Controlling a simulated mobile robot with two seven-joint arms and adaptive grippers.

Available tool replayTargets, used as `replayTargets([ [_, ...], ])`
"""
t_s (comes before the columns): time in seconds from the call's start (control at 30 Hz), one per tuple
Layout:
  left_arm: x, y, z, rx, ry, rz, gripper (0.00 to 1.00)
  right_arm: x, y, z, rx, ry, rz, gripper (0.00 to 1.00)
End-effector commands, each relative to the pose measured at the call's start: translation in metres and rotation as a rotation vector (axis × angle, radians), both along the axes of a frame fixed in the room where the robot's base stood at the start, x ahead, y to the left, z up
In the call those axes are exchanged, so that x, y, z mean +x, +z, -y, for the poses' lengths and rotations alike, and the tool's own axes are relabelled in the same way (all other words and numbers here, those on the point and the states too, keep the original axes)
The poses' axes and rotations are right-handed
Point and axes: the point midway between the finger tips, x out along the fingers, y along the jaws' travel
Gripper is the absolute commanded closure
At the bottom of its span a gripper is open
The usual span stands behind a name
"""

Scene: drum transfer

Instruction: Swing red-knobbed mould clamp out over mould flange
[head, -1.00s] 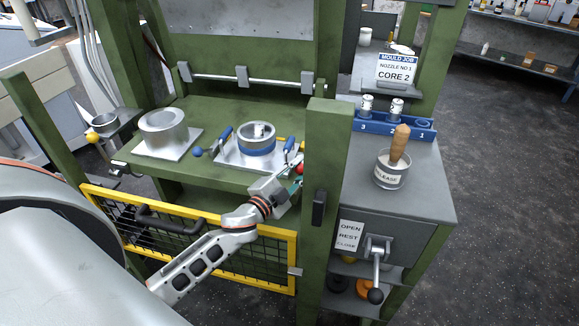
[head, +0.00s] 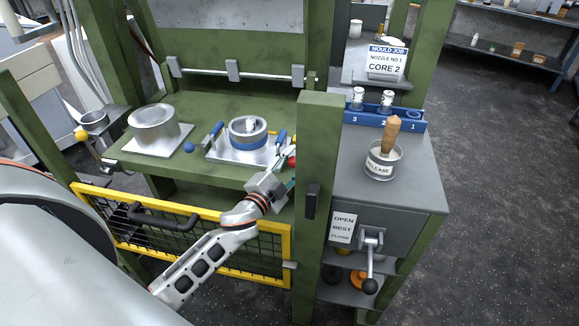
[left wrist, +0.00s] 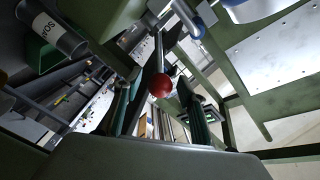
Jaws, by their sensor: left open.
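The mould (head: 248,141), a metal ring with a blue band, sits on its square flange plate (head: 226,156) on the green press table. The flange (left wrist: 275,45) is at upper right there. My right gripper is not in view.
A green post (head: 320,150) stands close right of my left gripper. A yellow-framed mesh guard (head: 240,283) is below the arm. A second clamp with a blue knob (head: 189,147) is left of the mould. Another metal ring (head: 153,125) stands farther left.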

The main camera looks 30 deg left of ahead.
Motion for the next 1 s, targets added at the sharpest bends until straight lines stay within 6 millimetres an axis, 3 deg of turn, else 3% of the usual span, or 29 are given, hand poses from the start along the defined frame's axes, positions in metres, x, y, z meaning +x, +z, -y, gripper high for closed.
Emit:
replayTargets([
  [0.17,-0.017,-0.001,0.0,0.0,0.0,-0.002,0.59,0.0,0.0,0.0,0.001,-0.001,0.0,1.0],
  [0.63,-0.101,-0.001,-0.003,-0.001,0.001,-0.003,0.59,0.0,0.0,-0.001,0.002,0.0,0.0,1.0],
  [1.0,-0.12,0.0,-0.003,0.001,0.0,-0.001,0.59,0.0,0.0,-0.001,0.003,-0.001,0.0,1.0],
])
